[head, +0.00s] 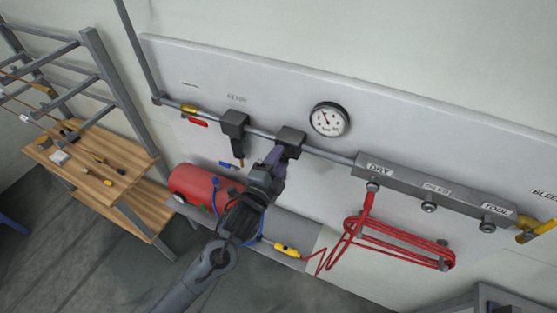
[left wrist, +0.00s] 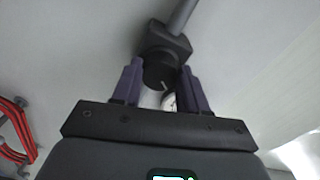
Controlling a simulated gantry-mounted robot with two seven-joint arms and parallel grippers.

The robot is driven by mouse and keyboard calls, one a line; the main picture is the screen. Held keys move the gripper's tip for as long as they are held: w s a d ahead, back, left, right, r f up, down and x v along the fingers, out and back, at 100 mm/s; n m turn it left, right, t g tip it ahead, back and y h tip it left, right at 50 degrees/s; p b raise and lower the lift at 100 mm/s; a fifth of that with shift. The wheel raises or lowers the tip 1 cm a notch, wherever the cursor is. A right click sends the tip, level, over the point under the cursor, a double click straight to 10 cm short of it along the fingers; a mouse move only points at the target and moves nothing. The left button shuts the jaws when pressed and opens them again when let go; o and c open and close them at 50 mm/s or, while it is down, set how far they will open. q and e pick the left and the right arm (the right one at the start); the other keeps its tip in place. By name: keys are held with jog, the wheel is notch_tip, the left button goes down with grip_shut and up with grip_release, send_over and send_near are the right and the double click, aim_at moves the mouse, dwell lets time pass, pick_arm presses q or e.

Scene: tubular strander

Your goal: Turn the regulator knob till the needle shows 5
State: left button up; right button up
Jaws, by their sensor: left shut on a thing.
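The regulator is a dark block (head: 291,137) on the grey pipe, left of and below the gauge. Its black round knob (left wrist: 159,74) with a light mark shows in the left wrist view. My left gripper (head: 277,158) is shut on the knob from below, its purple fingers on either side of it in the left wrist view (left wrist: 160,88). The gauge (head: 329,119) has a white face and black rim; its needle points up and to the left, but the numbers are too small to read. In the head view the gripper hides the knob. My right gripper is out of view.
A second dark block (head: 234,123) sits on the pipe to the left. A grey manifold (head: 430,192) is at the right, with a coiled red hose (head: 400,246) below it. A red tank (head: 196,188) lies behind my left arm. A wooden-shelved rack (head: 95,165) stands left.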

pick_arm(q)
jog(key=shift+f, duration=0.1)
dwell(0.3)
jog(key=o, duration=1.1)
jog(key=shift+c, duration=0.2)
jog(key=shift+s, duration=0.1)
jog(key=b+v, duration=0.2)
jog(key=v, duration=0.8)
jog(key=shift+s+a, duration=0.2)
jog(key=shift+s, duration=0.05)
dwell(1.7)
